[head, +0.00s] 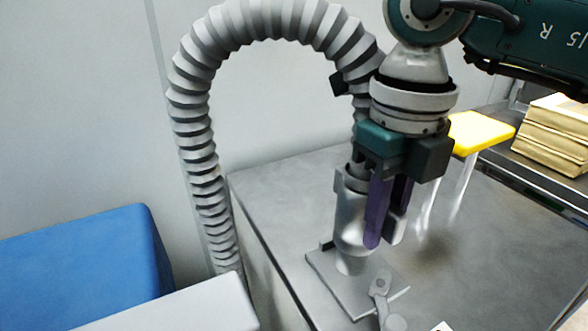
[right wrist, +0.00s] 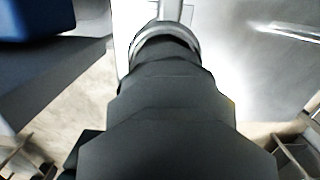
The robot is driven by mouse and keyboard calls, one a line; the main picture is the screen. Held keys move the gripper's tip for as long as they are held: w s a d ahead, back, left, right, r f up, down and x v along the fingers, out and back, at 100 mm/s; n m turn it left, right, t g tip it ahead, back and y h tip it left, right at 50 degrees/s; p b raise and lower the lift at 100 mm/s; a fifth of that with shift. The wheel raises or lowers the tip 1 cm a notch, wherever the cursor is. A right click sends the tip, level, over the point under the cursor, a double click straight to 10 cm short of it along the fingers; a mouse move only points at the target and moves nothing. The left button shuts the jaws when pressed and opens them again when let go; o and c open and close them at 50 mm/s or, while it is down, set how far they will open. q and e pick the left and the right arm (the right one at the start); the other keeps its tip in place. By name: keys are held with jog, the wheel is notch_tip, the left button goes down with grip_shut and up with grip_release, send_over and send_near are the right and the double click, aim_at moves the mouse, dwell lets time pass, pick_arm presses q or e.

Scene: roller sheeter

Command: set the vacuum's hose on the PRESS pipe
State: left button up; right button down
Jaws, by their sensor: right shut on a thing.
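The grey ribbed hose (head: 190,105) rises from the lower left in the head view, arches over and comes down to my right gripper (head: 384,238). The gripper's purple fingers point down and are shut at the hose's grey end piece (head: 349,205). This end piece stands roughly upright, directly over a short pipe (head: 356,264) on a square base plate (head: 335,288). I cannot tell whether it is seated on the pipe or just above it. No PRESS label is readable. In the right wrist view the dark hose (right wrist: 165,120) fills the middle, with a grey ring (right wrist: 190,32) beyond it.
A lever (head: 381,292) sits at the plate's front right corner. A blue box (head: 80,255) stands left.

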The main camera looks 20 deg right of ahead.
jog(key=shift+f, duration=0.15)
jog(key=shift+f+b, duration=0.55)
jog(key=shift+b, duration=0.1)
jog(key=shift+f, duration=0.2)
jog(key=shift+f+b, duration=0.5)
jog(key=shift+b, duration=0.15)
jog(key=shift+f+b, duration=0.75)
jog(key=shift+f, duration=0.1)
dwell(0.7)
jog(key=c, duration=0.7)
grip_release()
